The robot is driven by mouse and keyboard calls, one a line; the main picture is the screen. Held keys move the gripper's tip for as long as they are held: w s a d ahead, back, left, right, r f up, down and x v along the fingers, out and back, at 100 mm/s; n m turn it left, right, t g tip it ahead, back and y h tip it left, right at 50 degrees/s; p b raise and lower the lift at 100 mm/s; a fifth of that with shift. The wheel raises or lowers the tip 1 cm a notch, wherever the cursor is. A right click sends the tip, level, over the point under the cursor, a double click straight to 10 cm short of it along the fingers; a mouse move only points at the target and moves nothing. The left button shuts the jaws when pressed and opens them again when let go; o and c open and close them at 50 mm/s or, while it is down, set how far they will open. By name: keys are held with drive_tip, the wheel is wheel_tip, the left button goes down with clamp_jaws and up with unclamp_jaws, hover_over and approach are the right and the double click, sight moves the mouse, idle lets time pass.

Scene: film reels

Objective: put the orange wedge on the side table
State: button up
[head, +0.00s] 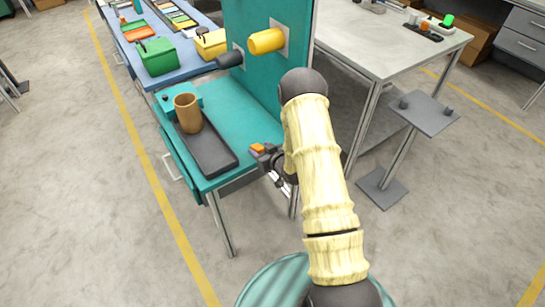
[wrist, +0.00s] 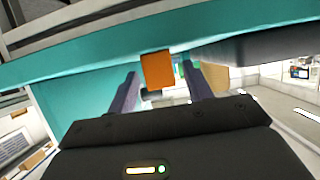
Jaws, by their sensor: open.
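The orange wedge (head: 257,148) is a small block at the right front edge of the teal bench. In the wrist view the orange wedge (wrist: 157,71) shows against the teal edge, between and just beyond my two fingertips. My gripper (head: 267,157) is open and points at the wedge; in the wrist view the gripper (wrist: 161,80) has a finger on each side of it. I cannot tell whether a finger touches it. A small grey pedestal table (head: 425,115) with two dark knobs on top stands at the right, apart from my gripper.
The teal bench (head: 246,105) carries a black tray (head: 215,158) and a brown cup (head: 187,113). Its upright panel holds a yellow cylinder (head: 266,41) and a dark spindle. A large grey table (head: 375,40) stands behind my arm. Floor is open between bench and pedestal.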

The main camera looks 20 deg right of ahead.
drive_tip(key=v, duration=1)
drive_tip(key=shift+s+b, duration=0.2)
drive_tip(key=shift+b, duration=0.2)
drive_tip(key=shift+r, duration=0.15)
drive_tip(key=s+a+r+m+g+h, duration=0.1)
drive_tip(key=s+r+g+h, duration=0.1)
drive_tip(key=s+r+g, duration=0.3)
drive_tip(key=s+a+r+m+g+h, duration=0.2)
drive_tip(key=s+r+g, duration=0.3)
drive_tip(key=s+r, duration=0.5)
drive_tip(key=s, duration=0.4)
drive_tip(key=shift+a+m, duration=0.25)
drive_tip(key=shift+m, duration=0.05)
drive_tip(key=shift+o, duration=0.5)
drive_tip(key=shift+r, duration=0.15)
